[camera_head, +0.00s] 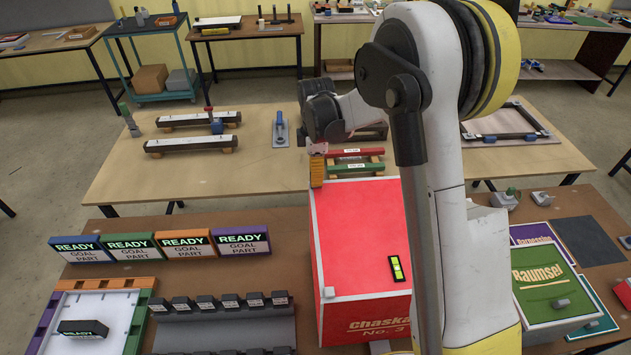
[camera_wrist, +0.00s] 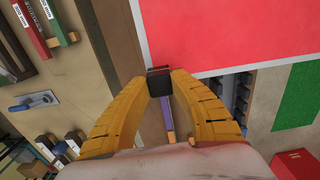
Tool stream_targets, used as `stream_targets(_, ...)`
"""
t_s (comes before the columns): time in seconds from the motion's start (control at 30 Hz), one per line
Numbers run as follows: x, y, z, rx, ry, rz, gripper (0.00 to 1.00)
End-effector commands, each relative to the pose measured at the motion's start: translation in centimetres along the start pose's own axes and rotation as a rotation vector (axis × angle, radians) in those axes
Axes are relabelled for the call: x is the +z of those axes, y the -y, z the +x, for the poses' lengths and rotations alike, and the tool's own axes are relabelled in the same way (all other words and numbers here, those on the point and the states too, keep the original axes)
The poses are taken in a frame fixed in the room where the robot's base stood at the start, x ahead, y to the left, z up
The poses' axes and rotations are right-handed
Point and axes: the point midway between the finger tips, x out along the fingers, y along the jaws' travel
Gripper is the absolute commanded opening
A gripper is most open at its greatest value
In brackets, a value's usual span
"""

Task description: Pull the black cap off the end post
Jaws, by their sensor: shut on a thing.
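My gripper (camera_head: 318,172) points down at the far left corner of the red box (camera_head: 355,228) in the head view. In the wrist view, my gripper's yellow fingers (camera_wrist: 161,76) are closed around the small black cap (camera_wrist: 160,86). The cap lies between the fingertips, close to the edge of the red surface (camera_wrist: 230,35). The end post is not clearly visible, so I cannot tell whether the cap still touches it. In the head view the cap is hidden by my gripper.
READY panels (camera_head: 184,243) stand in a row left of the box. A grey rack (camera_head: 226,330) with several black blocks stands in front. Green and purple panels (camera_head: 550,283) lie right.

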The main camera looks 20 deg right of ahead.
Motion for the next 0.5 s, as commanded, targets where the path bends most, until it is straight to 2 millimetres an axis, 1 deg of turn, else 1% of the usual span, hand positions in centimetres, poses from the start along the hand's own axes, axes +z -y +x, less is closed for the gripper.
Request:
stream_targets(0.2,0.0,0.0,-0.8,0.0,0.0,0.0,0.0)
stream_targets(0.37,0.0,0.0,-0.9,0.0,0.0,0.0,0.0)
stream_targets(0.5,0.0,0.0,-1.8,0.0,0.0,0.0,0.0)
